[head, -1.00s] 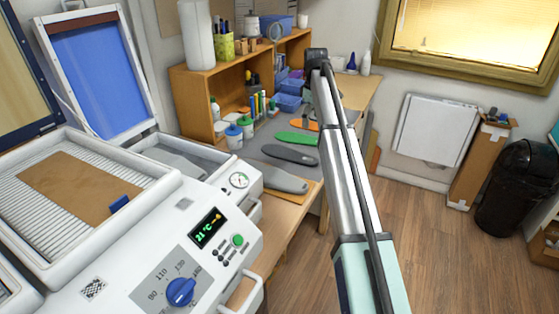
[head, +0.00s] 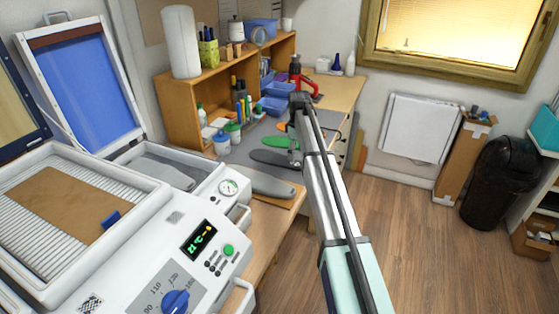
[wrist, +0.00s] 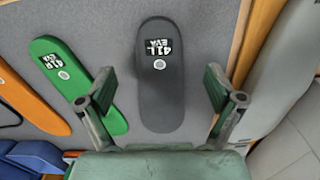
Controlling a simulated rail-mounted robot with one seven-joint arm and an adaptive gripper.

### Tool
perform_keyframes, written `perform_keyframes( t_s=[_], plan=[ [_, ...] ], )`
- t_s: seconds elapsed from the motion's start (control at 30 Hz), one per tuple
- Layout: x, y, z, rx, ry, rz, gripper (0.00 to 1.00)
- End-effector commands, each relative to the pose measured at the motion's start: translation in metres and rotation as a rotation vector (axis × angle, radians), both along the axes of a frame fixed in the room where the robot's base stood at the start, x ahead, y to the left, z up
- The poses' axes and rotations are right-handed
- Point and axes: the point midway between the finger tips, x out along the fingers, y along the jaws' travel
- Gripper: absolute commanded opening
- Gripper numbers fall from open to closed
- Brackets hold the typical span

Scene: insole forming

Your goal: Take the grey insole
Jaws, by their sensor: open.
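The grey insole (wrist: 161,55) is dark, flat and marked "41L EVA" in the wrist view. It lies on the grey mat and also shows in the head view (head: 270,158). My gripper (wrist: 160,92) is open, with one finger on each side of the insole in the picture and nothing held. In the head view my gripper (head: 294,152) is small and partly hidden by my arm, at the right end of the insole. I cannot tell how high the fingers are above the mat.
A green insole (wrist: 75,75) marked "41R EVA" and an orange one (wrist: 28,88) lie to the left in the wrist view. A lighter grey shape (head: 262,180) lies in front of the grey insole. The white machine (head: 150,262) stands at the near left.

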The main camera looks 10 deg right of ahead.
Motion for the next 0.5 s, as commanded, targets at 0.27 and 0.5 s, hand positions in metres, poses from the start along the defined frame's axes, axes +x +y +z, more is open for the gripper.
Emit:
perform_keyframes(
  t_s=[0.27, 0.5],
  plan=[
    [0.0, -0.002, -0.032, 0.0, 0.002, 0.0, 0.92],
    [0.0, -0.001, -0.048, -0.001, -0.001, 0.0, 0.92]
  ],
)
